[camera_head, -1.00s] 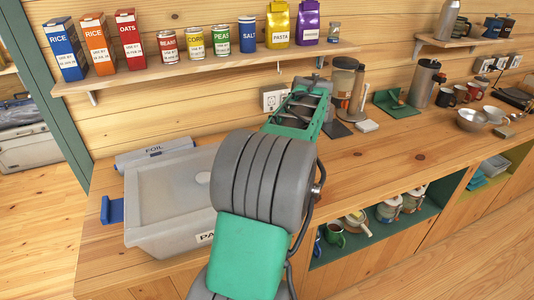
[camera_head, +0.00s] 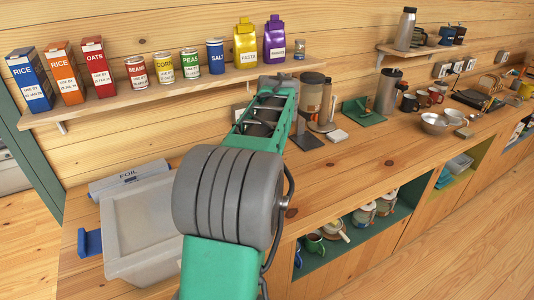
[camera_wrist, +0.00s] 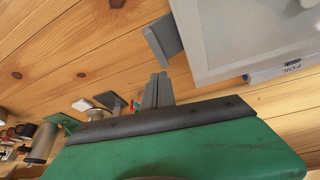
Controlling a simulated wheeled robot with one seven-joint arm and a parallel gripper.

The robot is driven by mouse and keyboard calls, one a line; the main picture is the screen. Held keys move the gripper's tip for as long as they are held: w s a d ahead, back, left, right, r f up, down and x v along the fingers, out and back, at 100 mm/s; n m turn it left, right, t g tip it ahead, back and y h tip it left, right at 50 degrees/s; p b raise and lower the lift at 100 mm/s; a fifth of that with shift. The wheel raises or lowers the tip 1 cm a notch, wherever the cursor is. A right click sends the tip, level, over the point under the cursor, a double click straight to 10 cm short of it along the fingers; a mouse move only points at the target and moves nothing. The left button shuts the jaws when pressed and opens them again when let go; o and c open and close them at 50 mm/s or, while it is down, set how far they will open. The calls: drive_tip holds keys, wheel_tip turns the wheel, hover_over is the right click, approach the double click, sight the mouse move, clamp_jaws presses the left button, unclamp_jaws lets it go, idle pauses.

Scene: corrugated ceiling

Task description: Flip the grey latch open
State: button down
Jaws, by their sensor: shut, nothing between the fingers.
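The grey latch (camera_wrist: 163,38) sticks out from the side of the pale lidded bin (camera_wrist: 215,50) in the wrist view. My gripper (camera_wrist: 157,80) is shut and empty, its fingertips just below the latch in that picture, with a small visible gap between them. In the head view the bin (camera_head: 140,262) stands on the counter at the left, with a blue latch (camera_head: 90,243) on its left side. My arm covers the bin's right side there, so the grey latch and my fingers are hidden.
A foil box (camera_head: 128,178) lies behind the bin. A shelf (camera_head: 150,95) with boxes, cans and bags runs above. A coffee maker (camera_head: 312,105), a green stand (camera_head: 362,112) and mugs stand along the counter (camera_head: 400,140), whose middle is clear.

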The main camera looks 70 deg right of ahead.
drive_tip(key=s+d+r, duration=0.2)
drive_tip(key=s+r, duration=0.4)
drive_tip(key=shift+s, duration=0.25)
drive_tip(key=shift+d, duration=0.15)
